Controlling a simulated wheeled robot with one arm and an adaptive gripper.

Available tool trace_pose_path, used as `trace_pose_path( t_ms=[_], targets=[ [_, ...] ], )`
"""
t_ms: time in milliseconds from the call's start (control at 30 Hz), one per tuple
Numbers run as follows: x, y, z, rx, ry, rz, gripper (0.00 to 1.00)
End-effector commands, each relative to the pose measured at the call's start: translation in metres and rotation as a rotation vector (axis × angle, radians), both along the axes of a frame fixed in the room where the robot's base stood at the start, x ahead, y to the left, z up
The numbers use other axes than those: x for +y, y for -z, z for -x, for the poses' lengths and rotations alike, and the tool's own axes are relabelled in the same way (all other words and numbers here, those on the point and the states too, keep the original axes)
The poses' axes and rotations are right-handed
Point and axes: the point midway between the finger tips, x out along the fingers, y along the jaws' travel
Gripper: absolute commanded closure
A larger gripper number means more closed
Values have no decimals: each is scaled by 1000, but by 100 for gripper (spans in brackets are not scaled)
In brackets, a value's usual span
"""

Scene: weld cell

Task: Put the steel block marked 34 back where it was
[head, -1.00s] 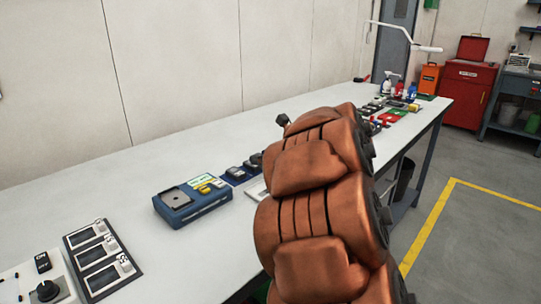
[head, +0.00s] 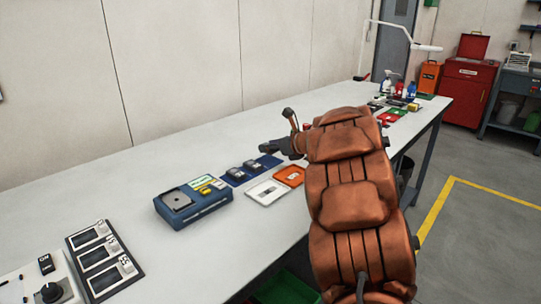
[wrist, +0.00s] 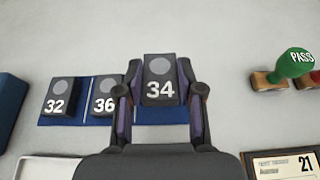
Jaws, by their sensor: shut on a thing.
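The steel block marked 34 (wrist: 160,82) is dark with a pale round spot and a white number. My gripper (wrist: 160,92) is shut on it, one finger on each side. The blue tray (wrist: 62,121) shows below and behind the block, at the tray's right end. The blocks marked 32 (wrist: 58,92) and 36 (wrist: 104,92) sit in the tray to the left. In the head view, my gripper (head: 270,147) is over the right end of the blue tray (head: 229,181). The held block cannot be made out there. I cannot tell whether it touches the tray.
A white tray (head: 258,198) and an orange tray (head: 289,182) lie in front of the blue tray. A blue box (head: 190,213) stands to the left. Green-handled PASS stamp (wrist: 297,62) and a card marked 21 (wrist: 280,167) are on the right. The bench behind is clear.

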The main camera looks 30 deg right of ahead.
Motion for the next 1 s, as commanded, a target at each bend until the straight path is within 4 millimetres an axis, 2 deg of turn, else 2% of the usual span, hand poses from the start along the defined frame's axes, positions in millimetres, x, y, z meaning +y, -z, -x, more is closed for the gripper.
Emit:
trace_pose_path(
  t_ms=[100, 267, 733, 767, 1000],
  targets=[
    [1, 16, 0, 2, -2, -5, 100],
    [0, 31, 0, 0, -1, -4, 100],
    [0, 36, 0, -1, 0, 0, 100],
    [0, 36, 0, 0, 0, 0, 61],
    [0, 35, 0, 0, 0, 0, 38]
  ],
)
